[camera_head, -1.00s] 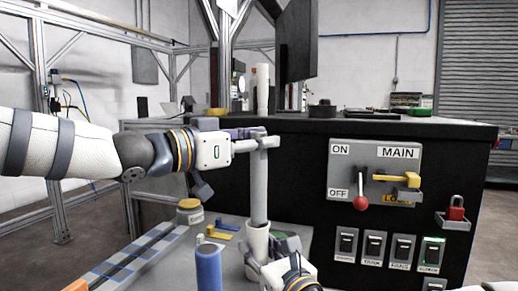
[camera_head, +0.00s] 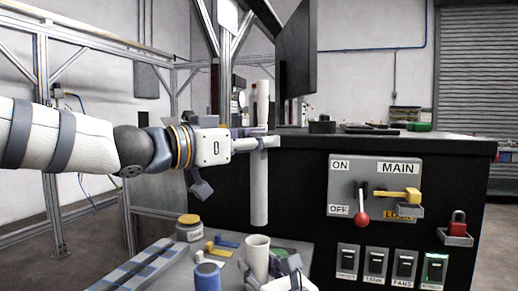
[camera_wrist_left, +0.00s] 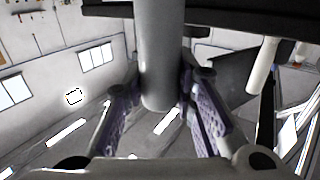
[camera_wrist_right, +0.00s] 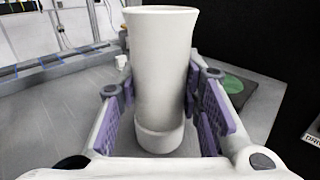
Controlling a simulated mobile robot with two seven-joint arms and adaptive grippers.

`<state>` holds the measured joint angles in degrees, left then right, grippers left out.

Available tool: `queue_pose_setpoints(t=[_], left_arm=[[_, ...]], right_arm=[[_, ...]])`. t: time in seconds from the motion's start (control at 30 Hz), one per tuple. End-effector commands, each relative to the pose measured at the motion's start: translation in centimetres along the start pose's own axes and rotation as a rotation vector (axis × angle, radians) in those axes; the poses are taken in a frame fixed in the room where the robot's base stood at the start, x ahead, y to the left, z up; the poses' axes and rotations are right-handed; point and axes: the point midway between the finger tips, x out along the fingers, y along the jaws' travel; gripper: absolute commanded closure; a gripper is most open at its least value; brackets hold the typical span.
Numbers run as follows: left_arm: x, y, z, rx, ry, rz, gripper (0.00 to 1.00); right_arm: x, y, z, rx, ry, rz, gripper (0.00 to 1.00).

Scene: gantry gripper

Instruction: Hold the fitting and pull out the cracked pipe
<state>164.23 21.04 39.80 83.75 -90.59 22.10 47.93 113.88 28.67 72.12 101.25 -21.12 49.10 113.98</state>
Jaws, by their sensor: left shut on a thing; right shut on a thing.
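The grey pipe (camera_head: 259,190) hangs upright in the head view, its lower end clear above the fitting. My left gripper (camera_head: 262,142) is shut on the pipe near its top; the left wrist view shows the pipe (camera_wrist_left: 161,55) between the purple pads. The white fitting (camera_head: 257,262) is an upright open-topped sleeve standing on the grey bench. My right gripper (camera_wrist_right: 163,105) is shut around the fitting (camera_wrist_right: 163,60), seen between its pads in the right wrist view. No crack can be made out on the pipe.
A blue cylinder (camera_head: 207,277) stands left of the fitting. A yellow-lidded jar (camera_head: 188,228) and small yellow and blue pieces (camera_head: 217,248) lie behind it. The black cabinet with its switch panel (camera_head: 375,188) rises close behind and to the right.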

Motion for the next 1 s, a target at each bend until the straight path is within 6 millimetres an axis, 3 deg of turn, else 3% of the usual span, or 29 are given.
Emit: queue_pose_setpoints(t=[0.23,0.27,0.37,0.73,1.0], left_arm=[[0.0,0.0,0.0,0.0,0.0,0.0,1.0],[0.0,0.0,0.0,0.0,0.0,0.0,1.0],[0.0,0.0,0.0,0.0,0.0,0.0,1.0],[0.0,0.0,0.0,0.0,0.0,0.0,1.0],[0.0,0.0,0.0,0.0,0.0,0.0,1.0]], right_arm=[[0.0,0.0,-0.1,0.0,0.001,0.0,0.95],[0.0,0.0,-0.1,0.0,0.001,0.0,0.65],[0.0,0.0,-0.1,0.0,0.001,0.0,0.44],[-0.8,0.0,-0.1,0.001,0.001,0.001,0.44],[-7.8,0.0,-0.1,0.003,0.004,0.001,0.44]])
